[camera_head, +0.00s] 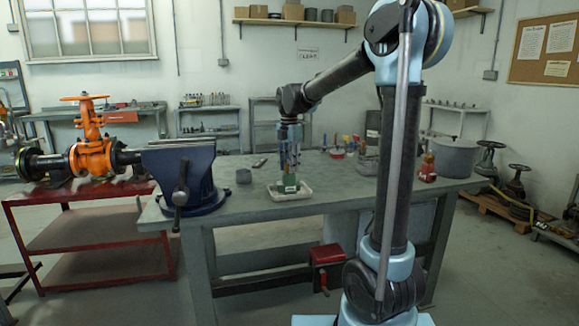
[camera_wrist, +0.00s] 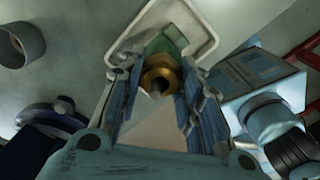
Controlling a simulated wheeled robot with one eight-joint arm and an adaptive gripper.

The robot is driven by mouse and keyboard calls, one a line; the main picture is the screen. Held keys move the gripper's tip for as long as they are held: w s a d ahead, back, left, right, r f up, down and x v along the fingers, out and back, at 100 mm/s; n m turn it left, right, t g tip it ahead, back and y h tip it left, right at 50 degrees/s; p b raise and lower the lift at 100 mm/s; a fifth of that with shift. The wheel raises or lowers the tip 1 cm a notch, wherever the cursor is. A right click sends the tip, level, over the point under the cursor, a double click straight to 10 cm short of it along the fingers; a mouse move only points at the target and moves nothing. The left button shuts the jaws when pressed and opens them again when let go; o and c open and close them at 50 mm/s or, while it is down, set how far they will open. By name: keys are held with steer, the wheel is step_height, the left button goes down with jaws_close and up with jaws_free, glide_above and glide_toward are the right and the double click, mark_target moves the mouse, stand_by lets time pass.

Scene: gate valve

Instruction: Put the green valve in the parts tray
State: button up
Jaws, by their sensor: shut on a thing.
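The green valve (camera_head: 287,194) is at the parts tray (camera_head: 306,190), a small white tray on the workbench. In the wrist view the valve's green body (camera_wrist: 166,43) and brass nut (camera_wrist: 160,73) lie between the blue fingers of my gripper (camera_wrist: 160,82). My gripper (camera_head: 289,172) points down and is shut on the valve. The white rim of the tray (camera_wrist: 213,22) shows behind the valve in the wrist view. The valve is over or inside the tray; I cannot tell whether its underside touches the tray floor.
A red bottle (camera_head: 428,168) and a grey pot (camera_head: 455,157) stand at right. The bench top (camera_head: 240,205) in front of the tray is clear.

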steer(key=shift+f, duration=0.1)
steer(key=o, duration=1.2)
step_height(320, 180, up, 12)
steer(key=s+d+f+m, duration=0.3)
steer(key=s+d+m, duration=0.3)
steer(key=s+d, duration=0.1)
steer(key=s+d+f+m, duration=0.5)
steer(key=s+f+m, duration=0.2)
steer(key=s+f, duration=0.1)
steer(key=s+d+f+m+t, duration=0.1)
steer(key=s+d+f+m, duration=0.3)
steer(key=s+f+m, duration=0.3)
steer(key=s+d+f+m+t, duration=0.1)
steer(key=s+d+f+m, duration=0.4)
steer(key=s+f+m, duration=0.2)
steer(key=shift+s+d+f, duration=0.2)
steer(key=shift+s+f, duration=0.5)
steer(key=shift+f, duration=0.2)
steer(key=shift+s+d+f, duration=0.15)
steer(key=shift+s+f, duration=0.55)
steer(key=shift+f, duration=0.15)
